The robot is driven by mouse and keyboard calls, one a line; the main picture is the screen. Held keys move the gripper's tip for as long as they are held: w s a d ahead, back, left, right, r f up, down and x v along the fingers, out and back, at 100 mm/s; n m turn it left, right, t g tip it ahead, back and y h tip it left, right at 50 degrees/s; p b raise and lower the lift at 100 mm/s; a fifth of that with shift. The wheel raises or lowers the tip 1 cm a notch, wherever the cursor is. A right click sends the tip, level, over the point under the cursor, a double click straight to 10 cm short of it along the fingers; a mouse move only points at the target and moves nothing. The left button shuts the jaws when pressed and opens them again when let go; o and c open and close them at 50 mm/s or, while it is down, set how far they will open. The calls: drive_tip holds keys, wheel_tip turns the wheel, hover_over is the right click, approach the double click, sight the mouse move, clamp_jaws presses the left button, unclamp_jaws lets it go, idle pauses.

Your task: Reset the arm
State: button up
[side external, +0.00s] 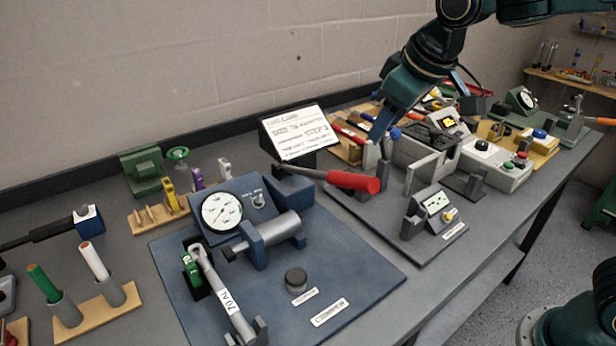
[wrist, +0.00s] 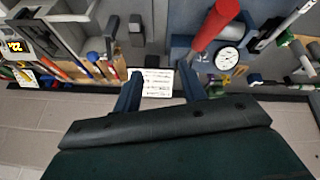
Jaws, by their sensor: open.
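My gripper (side external: 382,128) hangs from my dark green arm over the bench, above the grey fixture area right of the white card. In the wrist view my gripper (wrist: 158,80) shows two blue fingers spread apart with nothing held between them. The white printed card (wrist: 157,83) shows in the gap between the fingers, farther off. The same card (side external: 300,133) leans on a dark stand at the back of the bench in the side view. No object is in contact with the fingertips that I can see.
A grey test station (side external: 495,160) stands to the right. Wooden racks with coloured tools line the back. The bench's front edge is mostly clear.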

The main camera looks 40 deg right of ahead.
drive_tip(key=s+d+f+m, duration=0.1)
drive_tip(key=s+d, duration=0.3)
drive_tip(key=s, duration=0.6)
drive_tip(key=s+d+f+m, duration=0.2)
drive_tip(key=s+d, duration=0.2)
drive_tip(key=s, duration=0.6)
drive_tip(key=shift+f, duration=0.25)
